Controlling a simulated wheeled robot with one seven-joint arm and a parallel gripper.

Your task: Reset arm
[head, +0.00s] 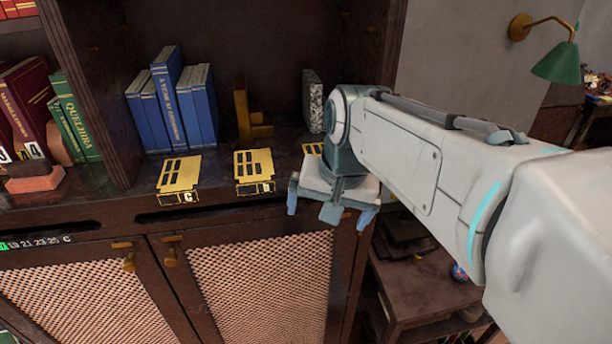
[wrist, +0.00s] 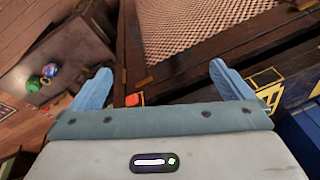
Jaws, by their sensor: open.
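My gripper (head: 331,212) hangs at the end of my arm, in front of the cabinet's shelf edge in the head view. In the wrist view its two blue fingers (wrist: 160,88) are spread wide apart with nothing between them. The fingers point down past the front of the cabinet (head: 255,285). My arm comes in from the right side of the head view and hides part of the shelf and the wall behind it.
Yellow plates (head: 180,173) and (head: 254,164) lie on the shelf, with a third partly hidden near my gripper. Blue books (head: 170,105) and a grey speckled block (head: 313,100) stand behind. A low table (head: 425,290) stands at lower right. A green lamp (head: 558,62) hangs on the wall.

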